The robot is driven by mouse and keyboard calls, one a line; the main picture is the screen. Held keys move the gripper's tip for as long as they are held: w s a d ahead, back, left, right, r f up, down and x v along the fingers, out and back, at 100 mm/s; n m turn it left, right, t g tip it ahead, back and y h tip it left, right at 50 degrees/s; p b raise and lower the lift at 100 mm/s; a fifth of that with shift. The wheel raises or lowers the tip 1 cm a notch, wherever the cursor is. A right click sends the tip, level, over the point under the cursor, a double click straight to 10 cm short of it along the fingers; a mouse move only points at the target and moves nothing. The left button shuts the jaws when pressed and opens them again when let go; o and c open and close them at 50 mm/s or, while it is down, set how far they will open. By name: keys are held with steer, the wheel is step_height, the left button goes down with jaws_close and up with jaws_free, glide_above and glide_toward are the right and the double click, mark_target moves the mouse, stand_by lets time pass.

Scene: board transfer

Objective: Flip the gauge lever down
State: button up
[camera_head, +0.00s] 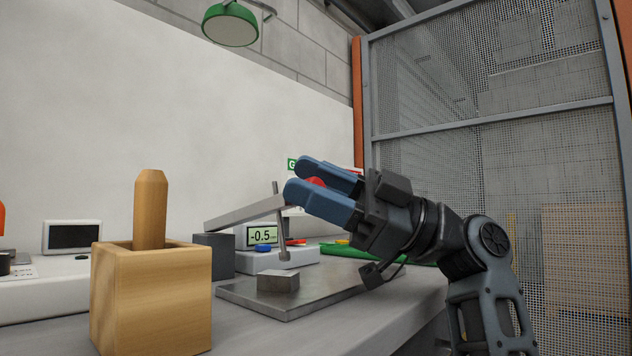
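A grey metal lever bar (245,214) slants upward to the right from a dark grey block (215,256). A thin upright rod (281,222) stands by its right part. A red round knob (316,182) shows between the blue fingers of my gripper (297,177), by the lever's raised right end, which the near finger hides. The fingers are apart with the knob between them; whether they press on it cannot be told. A gauge display (262,236) reads -0.5. A small metal block (278,280) sits on the flat metal plate (315,297) below.
A wooden box (150,300) with a wooden peg (150,205) stands at the front left. A white device (50,296) and a dark screen (73,237) lie behind it. A green tray (342,250) sits behind the plate. A mesh fence (490,100) stands at the right.

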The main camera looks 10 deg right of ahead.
steer(key=shift+o, duration=1.3)
steer(key=s+d+p, duration=0.1)
steer(key=d+p, duration=0.1)
steer(key=d, duration=1.1)
steer(key=shift+s+f, duration=0.2)
steer(key=shift+s, duration=0.2)
